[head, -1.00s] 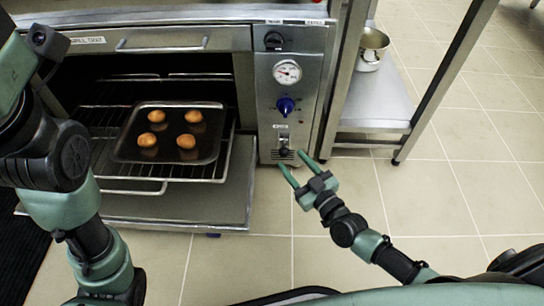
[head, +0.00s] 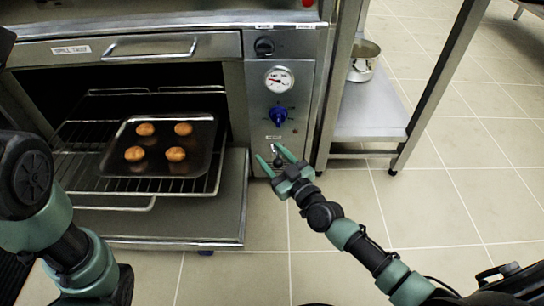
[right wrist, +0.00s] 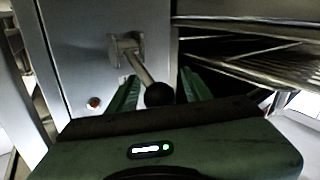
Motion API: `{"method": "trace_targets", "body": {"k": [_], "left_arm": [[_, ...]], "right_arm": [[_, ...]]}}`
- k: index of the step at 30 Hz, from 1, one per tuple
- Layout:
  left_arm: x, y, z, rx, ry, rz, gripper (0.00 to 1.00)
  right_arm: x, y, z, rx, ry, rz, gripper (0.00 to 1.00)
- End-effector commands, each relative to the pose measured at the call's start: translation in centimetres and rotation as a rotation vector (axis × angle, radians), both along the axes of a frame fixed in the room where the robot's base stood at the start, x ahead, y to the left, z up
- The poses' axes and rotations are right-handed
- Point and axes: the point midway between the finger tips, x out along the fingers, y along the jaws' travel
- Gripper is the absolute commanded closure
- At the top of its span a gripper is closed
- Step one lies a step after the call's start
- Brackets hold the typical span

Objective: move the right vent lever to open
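The vent lever (right wrist: 145,75) is a short metal rod on a small bracket, ending in a black ball knob (right wrist: 160,94). It sits low on the oven's control panel, below the blue knob. In the right wrist view the black ball lies between the fingers (right wrist: 160,88), nearer the right one. I cannot tell whether either finger touches it. My left arm shows at the left; its gripper is out of view.
The oven's lowered door (head: 215,215) juts out left of my right gripper. A dark tray (head: 193,187) with several buns sits on the rack inside. A gauge (head: 279,79) and blue knob (head: 278,116) are above the lever. A steel shelf (head: 370,110) stands right.

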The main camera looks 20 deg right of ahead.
Motion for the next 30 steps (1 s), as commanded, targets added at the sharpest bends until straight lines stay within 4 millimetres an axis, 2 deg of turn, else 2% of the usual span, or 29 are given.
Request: {"method": "trace_targets", "body": {"k": [1,5,6,30], "left_arm": [[0.0,0.0,0.01,0.0,0.0,0.0,0.44],[-0.02,-0.02,0.0,0.0,-0.001,0.0,0.44],[-0.02,-0.02,0.0,0.0,-0.001,0.0,0.44],[0.01,-0.01,0.0,0.0,0.0,0.0,0.44]], "right_arm": [[-0.02,-0.02,-0.01,0.0,0.0,0.0,0.61],[-0.04,-0.02,-0.03,0.0,0.0,0.0,0.97],[-0.04,-0.02,-0.03,0.0,0.0,0.0,1.0],[-0.11,0.06,-0.17,0.003,0.004,0.001,1.0]]}}
